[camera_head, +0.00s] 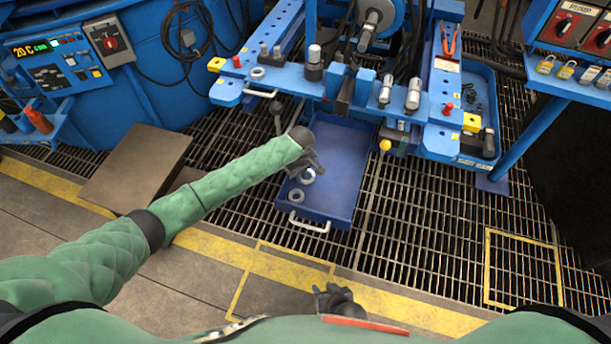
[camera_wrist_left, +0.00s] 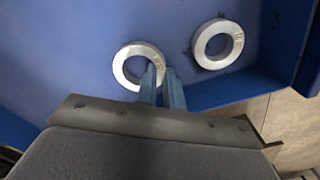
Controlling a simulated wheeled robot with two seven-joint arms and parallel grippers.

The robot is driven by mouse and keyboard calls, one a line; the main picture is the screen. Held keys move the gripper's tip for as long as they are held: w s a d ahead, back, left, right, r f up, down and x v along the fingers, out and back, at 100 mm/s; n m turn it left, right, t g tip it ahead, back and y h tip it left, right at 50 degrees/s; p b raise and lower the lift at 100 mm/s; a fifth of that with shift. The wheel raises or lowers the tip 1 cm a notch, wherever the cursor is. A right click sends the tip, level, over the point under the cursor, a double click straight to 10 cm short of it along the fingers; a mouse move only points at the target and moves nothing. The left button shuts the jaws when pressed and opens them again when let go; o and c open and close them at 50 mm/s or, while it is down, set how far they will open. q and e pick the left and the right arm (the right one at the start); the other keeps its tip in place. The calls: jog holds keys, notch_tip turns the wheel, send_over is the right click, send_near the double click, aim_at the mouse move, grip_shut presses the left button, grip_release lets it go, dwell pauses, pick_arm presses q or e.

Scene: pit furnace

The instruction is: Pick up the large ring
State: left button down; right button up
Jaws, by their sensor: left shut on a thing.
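Two pale metal rings show at the blue drawer. One ring (camera_wrist_left: 124,67) is held at its wall by my left gripper (camera_wrist_left: 161,82), with one finger in its hole and the other outside. This ring also shows in the head view (camera_head: 307,177), just below the left gripper (camera_head: 308,164). The other ring (camera_wrist_left: 218,44) lies flat and apart on the drawer floor, nearer the handle in the head view (camera_head: 296,195). The rings look close in size; I cannot tell which is larger. My right gripper (camera_head: 335,296) is low in front of my body, its fingers unclear.
The blue drawer (camera_head: 338,150) is pulled out below the blue machine (camera_head: 345,85), with a white handle (camera_head: 309,223) at its near end. Dark floor grating (camera_head: 420,215) is clear to its right. A brown plate (camera_head: 137,165) lies left.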

pick_arm(q)
notch_tip(320, 180, up, 4)
jog(key=shift+r, duration=0.15)
jog(key=s+d+r+p, duration=0.1)
jog(key=s+d+r, duration=0.5)
jog(key=s+d, duration=0.1)
jog(key=shift+s+d+r, duration=0.35)
jog(key=shift+s+d, duration=0.05)
jog(key=shift+d, duration=0.45)
